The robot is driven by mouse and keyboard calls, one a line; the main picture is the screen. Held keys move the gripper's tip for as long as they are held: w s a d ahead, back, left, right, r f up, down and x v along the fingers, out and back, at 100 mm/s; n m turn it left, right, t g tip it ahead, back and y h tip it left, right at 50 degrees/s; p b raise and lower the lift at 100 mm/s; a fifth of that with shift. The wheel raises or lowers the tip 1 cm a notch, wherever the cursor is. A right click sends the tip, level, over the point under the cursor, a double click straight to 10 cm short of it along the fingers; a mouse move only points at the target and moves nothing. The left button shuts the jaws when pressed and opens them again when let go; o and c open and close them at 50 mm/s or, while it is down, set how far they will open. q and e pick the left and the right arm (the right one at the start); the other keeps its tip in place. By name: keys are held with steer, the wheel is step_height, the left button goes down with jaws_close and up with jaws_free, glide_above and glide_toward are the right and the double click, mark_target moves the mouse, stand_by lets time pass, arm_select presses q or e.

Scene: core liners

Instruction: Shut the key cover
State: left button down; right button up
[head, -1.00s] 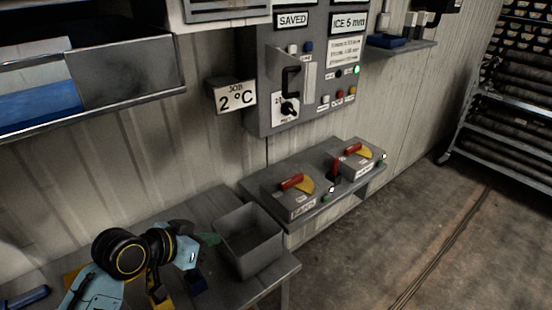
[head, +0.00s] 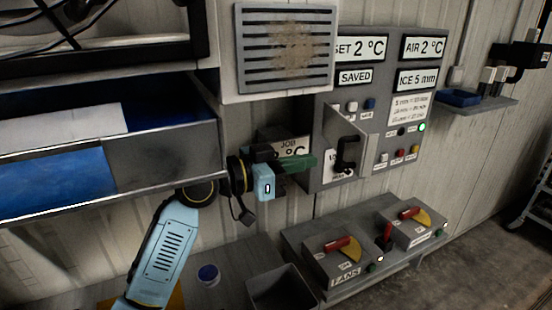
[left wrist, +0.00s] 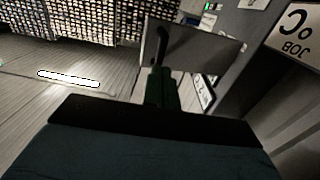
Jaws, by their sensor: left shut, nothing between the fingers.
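The key cover (head: 343,126) is a grey plate standing out at an angle from the grey control panel (head: 312,176), so it is open. A black handle (head: 347,153) is on it. A white key label (head: 331,166) shows behind it. My left gripper (head: 314,160) has green fingers, shut and empty, just left of the cover in the head view. In the left wrist view the cover (left wrist: 205,45) and its black handle (left wrist: 162,42) appear beyond the shut fingertips (left wrist: 160,72); I cannot tell whether they touch. My right gripper is not in view.
A job sign (head: 283,142) hangs behind my left gripper. A metal shelf bin (head: 165,155) is at the left. Below the panel, a ledge holds two boxes with red levers (head: 340,244). A grey open bin (head: 283,285) stands on the bench.

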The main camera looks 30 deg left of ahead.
mark_target(338, 156)
arm_select(q)
steer(key=shift+p+x, duration=0.6)
steer(key=shift+x, duration=1.8)
